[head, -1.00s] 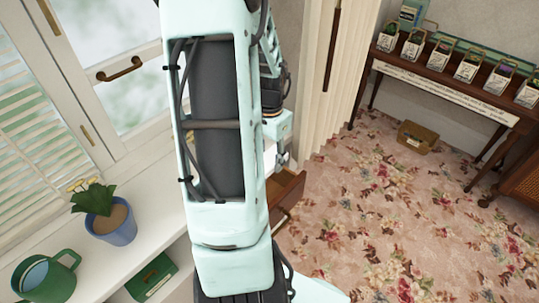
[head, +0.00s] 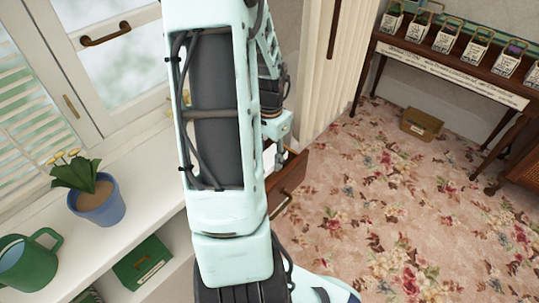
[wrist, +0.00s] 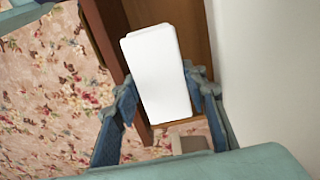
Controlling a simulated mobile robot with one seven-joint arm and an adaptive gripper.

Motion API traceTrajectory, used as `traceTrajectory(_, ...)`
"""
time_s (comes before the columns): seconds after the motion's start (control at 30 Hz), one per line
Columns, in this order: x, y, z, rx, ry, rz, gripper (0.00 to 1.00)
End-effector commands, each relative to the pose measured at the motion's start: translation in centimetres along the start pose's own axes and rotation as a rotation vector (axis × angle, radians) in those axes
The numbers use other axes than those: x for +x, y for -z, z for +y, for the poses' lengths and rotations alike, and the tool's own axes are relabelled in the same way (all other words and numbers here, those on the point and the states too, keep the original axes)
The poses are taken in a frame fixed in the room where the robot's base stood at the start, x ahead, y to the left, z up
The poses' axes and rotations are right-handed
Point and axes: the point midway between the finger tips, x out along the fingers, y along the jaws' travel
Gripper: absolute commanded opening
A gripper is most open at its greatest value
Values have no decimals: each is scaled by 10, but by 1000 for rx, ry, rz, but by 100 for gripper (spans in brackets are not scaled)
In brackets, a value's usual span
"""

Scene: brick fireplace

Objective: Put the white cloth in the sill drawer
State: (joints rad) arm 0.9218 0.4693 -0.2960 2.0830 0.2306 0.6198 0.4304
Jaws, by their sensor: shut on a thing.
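The white cloth (wrist: 158,70) is a folded, flat-sided bundle in the wrist view. My gripper (wrist: 164,88) is shut on it, with one blue-green finger on each side. The pulled-out brown wooden sill drawer (wrist: 198,38) lies behind the cloth in the wrist view; whether the cloth touches it I cannot tell. In the head view the open drawer (head: 294,180) sticks out from the white sill unit, partly hidden by my arm. My arm hides most of the gripper and the cloth there.
A green box (head: 143,264) sits on a shelf below. The flowered carpet is clear.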

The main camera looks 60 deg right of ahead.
Motion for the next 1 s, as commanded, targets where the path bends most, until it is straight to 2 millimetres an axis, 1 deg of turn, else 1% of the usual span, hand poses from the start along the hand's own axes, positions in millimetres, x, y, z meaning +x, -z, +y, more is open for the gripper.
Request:
traceTrajectory(0.03,10,0,0,0,-1,0,20)
traceTrajectory(0.7,77,0,1,0,-1,-1,20)
traceTrajectory(0.9,92,0,1,0,-2,-1,20)
traceTrajectory(1.0,97,0,1,1,-2,-2,20)
